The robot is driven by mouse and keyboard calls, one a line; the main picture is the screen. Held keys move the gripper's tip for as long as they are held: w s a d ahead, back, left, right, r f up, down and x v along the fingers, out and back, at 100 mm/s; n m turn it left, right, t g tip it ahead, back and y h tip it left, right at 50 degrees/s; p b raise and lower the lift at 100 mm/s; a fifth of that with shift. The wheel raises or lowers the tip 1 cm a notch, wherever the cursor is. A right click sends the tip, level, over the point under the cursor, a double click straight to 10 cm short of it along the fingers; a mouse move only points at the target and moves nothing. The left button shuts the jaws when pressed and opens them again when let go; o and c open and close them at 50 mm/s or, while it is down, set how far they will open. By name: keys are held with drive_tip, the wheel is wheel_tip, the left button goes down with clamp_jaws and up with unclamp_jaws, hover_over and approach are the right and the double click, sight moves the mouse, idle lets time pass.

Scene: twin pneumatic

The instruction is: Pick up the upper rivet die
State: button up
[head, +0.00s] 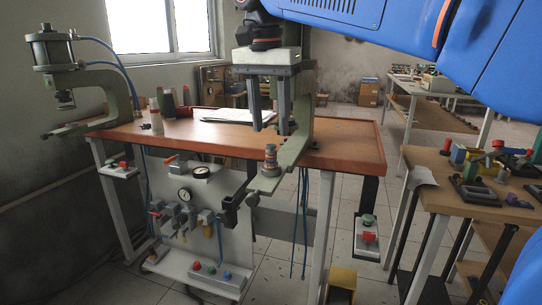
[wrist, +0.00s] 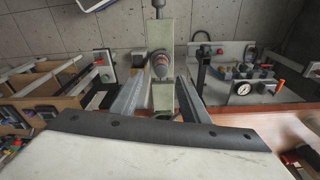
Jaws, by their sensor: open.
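My gripper (head: 270,127) points down over the right press in the head view, its two fingers apart and nothing held between them. A small stepped die with copper-coloured bands (head: 270,160) stands upright on the lower arm of that press's green frame (head: 294,152), just below my fingertips. In the wrist view the banded die (wrist: 160,66) shows between the ends of the open fingers of my gripper (wrist: 160,88), in front of the green frame. I cannot tell whether it is the upper or lower die. My gripper hides the top of this press.
The left press (head: 95,100) stands at the far left of the red-edged workbench (head: 345,142). Papers (head: 237,115) and bottles (head: 156,115) lie at the back. A pneumatic panel (head: 190,195) hangs in front. A side table (head: 475,195) with parts is at right.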

sight(271, 145)
drive_tip(key=shift+w+d+f, duration=0.1)
drive_tip(key=shift+w+f, duration=0.1)
drive_tip(key=shift+f, duration=1.45)
drive_tip(key=shift+w+d+f, duration=0.1)
drive_tip(key=shift+w+f, duration=0.05)
drive_tip(key=shift+f, duration=1.5)
clamp_jaws()
